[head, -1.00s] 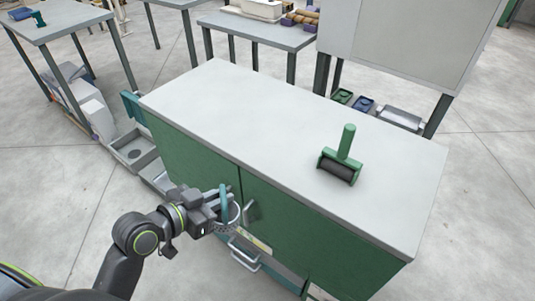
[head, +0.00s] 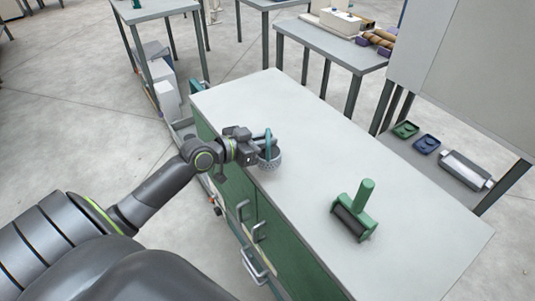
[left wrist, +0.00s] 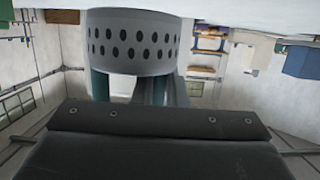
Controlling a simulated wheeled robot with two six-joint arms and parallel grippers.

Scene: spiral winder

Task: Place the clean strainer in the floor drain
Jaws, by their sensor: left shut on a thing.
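The strainer (head: 270,163) is a grey perforated cup with a teal handle loop. In the head view it shows over the near left edge of the grey cabinet top, and I cannot tell whether it touches the surface. My left gripper (head: 262,147) is shut on the handle. In the left wrist view the strainer's holed wall (left wrist: 135,45) fills the upper middle, with teal uprights below it. Grey edges of a floor basin show behind my left arm, but the drain opening is hidden. My right gripper is out of view.
A green roller tool (head: 354,212) lies on the cabinet top (head: 300,130), which is otherwise clear. The green cabinet front has metal handles (head: 255,266). Tables (head: 332,45) and a grey panel stand behind. Green and blue trays (head: 426,144) lie on a low shelf at right.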

